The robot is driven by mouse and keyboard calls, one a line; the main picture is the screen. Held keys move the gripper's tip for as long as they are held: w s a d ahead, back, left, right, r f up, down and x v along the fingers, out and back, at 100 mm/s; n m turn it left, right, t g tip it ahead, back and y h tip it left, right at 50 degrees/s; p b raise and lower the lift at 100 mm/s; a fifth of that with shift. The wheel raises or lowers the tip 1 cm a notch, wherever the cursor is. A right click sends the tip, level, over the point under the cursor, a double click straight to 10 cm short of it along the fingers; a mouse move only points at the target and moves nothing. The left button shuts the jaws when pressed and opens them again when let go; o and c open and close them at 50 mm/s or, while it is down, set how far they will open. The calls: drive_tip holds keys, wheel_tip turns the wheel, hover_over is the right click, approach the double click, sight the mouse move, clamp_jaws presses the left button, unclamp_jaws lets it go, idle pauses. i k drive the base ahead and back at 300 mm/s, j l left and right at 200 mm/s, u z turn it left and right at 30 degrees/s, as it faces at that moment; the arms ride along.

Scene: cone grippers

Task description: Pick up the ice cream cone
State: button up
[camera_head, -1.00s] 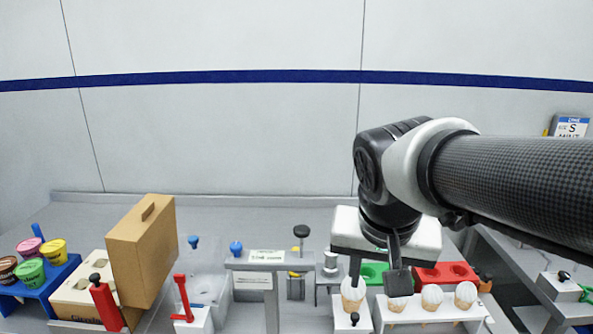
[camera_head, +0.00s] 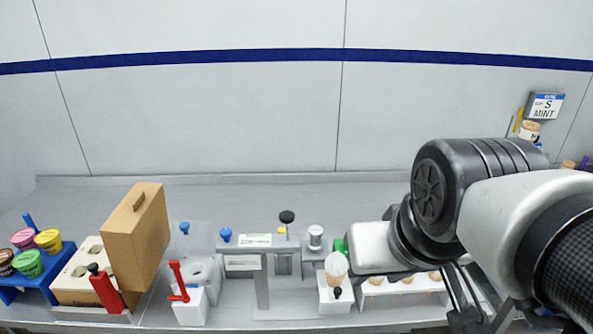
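One ice cream cone (camera_head: 336,266) with a pale top stands upright in a small white stand (camera_head: 330,303), left of my gripper. A white rack (camera_head: 390,299) to its right holds more cones, of which only small tan parts show below my gripper's body. My gripper (camera_head: 466,314) points down near the right end of the rack, at the bottom of the view. Its dark fingers are seen at an angle. I cannot tell whether they are apart or whether anything is between them.
A blue rack (camera_head: 38,280) with several colored tubs stands at the far left, beside an upright brown box (camera_head: 140,240). A red-handled white device (camera_head: 190,304) and a grey stand (camera_head: 258,258) are in the middle. The counter's back strip (camera_head: 200,183) is clear.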

sight(335, 268)
drive_tip(key=i+j, duration=0.1)
drive_tip(key=j, duration=0.25)
drive_tip(key=i+j+z, duration=0.1)
drive_tip(key=j, duration=0.3)
drive_tip(key=z, duration=1.6)
